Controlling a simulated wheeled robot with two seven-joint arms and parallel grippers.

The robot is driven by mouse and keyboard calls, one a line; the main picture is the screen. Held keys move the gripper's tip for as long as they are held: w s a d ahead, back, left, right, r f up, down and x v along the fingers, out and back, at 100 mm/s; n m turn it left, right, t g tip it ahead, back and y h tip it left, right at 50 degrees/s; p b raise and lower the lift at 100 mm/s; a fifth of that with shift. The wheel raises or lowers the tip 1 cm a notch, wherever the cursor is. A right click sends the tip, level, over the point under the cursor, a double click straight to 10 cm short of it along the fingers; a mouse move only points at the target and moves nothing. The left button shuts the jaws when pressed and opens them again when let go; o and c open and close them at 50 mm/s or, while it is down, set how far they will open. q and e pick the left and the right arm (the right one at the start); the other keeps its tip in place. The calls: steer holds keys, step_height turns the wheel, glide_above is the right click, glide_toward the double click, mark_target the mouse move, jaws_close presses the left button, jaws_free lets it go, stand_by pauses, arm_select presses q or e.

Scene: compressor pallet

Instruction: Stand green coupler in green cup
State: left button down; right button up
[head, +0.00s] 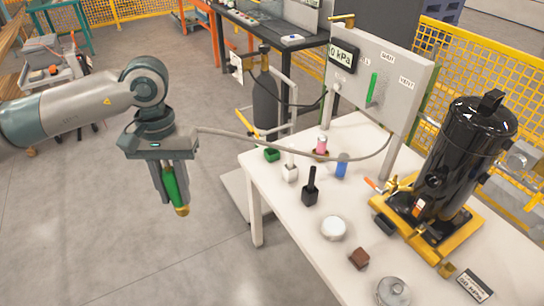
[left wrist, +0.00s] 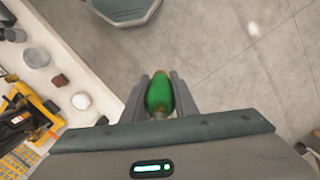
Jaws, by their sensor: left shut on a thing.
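My left gripper (head: 172,185) is shut on the green coupler (head: 171,188). It holds it in the air over the floor, left of the table, with the brass end pointing down and slightly tilted. In the left wrist view the green coupler (left wrist: 159,94) sits between the two fingers. The green cup (head: 271,154) is small and stands on the far left corner of the table, to the right of the gripper and well apart from it. My right gripper is not in view.
On the white table (head: 290,235) stand a white holder (head: 290,173), a pink piece (head: 321,144), a blue piece (head: 342,165) and a black holder (head: 310,195). A grey hose (head: 300,157) runs from near my left gripper towards the gauge panel (head: 385,75). A black compressor (head: 465,155) stands right.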

arm_select(q)
steer(key=s+f+b, duration=0.1)
steer(key=s+f, duration=0.3)
steer(key=f, duration=0.3)
steer(key=shift+s, duration=0.4)
steer(key=shift+d, duration=0.1)
